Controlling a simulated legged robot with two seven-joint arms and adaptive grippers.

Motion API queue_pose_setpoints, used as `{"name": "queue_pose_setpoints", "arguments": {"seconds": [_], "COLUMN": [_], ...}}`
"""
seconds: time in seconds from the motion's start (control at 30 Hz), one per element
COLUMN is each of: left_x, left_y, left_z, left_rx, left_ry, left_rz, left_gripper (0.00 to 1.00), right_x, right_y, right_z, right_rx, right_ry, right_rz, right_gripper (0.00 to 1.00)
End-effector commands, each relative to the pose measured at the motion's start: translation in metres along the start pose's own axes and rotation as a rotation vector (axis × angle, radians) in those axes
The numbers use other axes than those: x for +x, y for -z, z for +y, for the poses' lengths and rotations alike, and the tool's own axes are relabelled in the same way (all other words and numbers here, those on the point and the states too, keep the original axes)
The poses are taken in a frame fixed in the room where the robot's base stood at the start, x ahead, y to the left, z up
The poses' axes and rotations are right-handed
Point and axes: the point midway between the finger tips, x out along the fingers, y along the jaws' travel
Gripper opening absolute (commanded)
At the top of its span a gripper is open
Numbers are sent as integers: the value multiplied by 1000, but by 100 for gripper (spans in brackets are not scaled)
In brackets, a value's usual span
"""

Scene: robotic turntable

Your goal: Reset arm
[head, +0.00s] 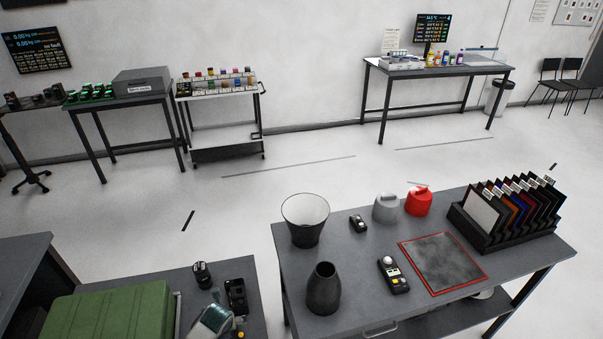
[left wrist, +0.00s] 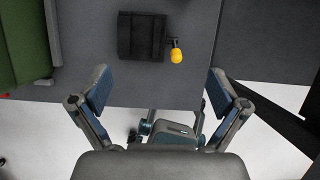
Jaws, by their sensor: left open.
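My left gripper (left wrist: 158,88) shows in the left wrist view with its two blue-padded fingers spread wide. It is open, with nothing between the fingers. Beyond the fingertips is the edge of a grey table (left wrist: 190,95). A black block with a yellow knob (left wrist: 140,36) lies on that table, apart from the fingers. In the head view a teal and grey part at the bottom edge seems to be my own arm; no fingers can be made out there. My right gripper is in neither view.
A green case (head: 105,312) and a black holder (head: 237,296) are on the lower left table. The table on the right (head: 355,318) carries a white-lined bin (head: 305,218), a dark vase (head: 323,289), a red-framed mat (head: 485,279) and a rack (head: 497,241). Open floor lies behind.

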Motion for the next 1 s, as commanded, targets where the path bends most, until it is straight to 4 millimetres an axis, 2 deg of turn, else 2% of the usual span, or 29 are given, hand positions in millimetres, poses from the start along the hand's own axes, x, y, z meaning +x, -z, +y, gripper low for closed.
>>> {"name": "queue_pose_setpoints", "arguments": {"seconds": [0.27,0.47,0.67,0.8,1.0], "left_x": [-2,-12,-33,-58,-85], "left_y": [41,84,141,185,220], "left_z": [-12,-22,-26,-13,11], "left_rx": [-254,-556,-1041,-1525,-2015], "left_ry": [42,73,85,59,3], "left_rz": [31,69,133,178,192], "left_gripper": [98,98,98,98,98], "right_x": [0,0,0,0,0], "right_y": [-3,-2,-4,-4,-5], "right_z": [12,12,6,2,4], "right_rx": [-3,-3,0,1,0], "right_ry": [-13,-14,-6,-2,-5], "right_rz": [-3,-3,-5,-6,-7], "right_gripper": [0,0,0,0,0]}}
